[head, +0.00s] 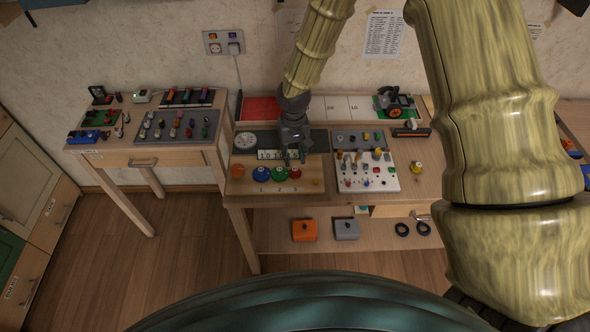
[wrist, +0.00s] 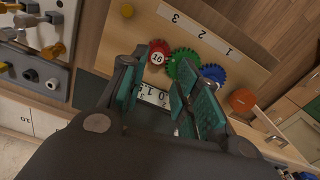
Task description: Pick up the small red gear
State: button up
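The small red gear (head: 295,172) sits at the right end of a row of gears on the wooden gear board (head: 250,187). In the wrist view the red gear (wrist: 158,50) bears a white label reading 16 and lies beyond the fingertips. My gripper (head: 295,158) is above the board, just behind the green and red gears. In the wrist view my gripper (wrist: 155,90) is open, with teal pads apart and nothing held between them. The green gear (wrist: 184,64) is right beside the red one.
A white panel with pegs and knobs (head: 365,172) stands to the right. A number strip (head: 268,155) lies behind the gears. The board's front strip is clear.

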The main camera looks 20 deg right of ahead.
aim_at(295, 168)
jog(key=shift+s+d+f, duration=0.1)
jog(key=shift+f, duration=0.65)
jog(key=shift+d+f+p, duration=0.1)
jog(key=shift+f+p, duration=1)
jog(key=shift+f, duration=0.15)
jog(key=shift+w+f+p, duration=0.2)
jog(key=shift+f+p, duration=0.2)
jog(key=shift+f, duration=0.95)
jog(key=c, duration=0.5)
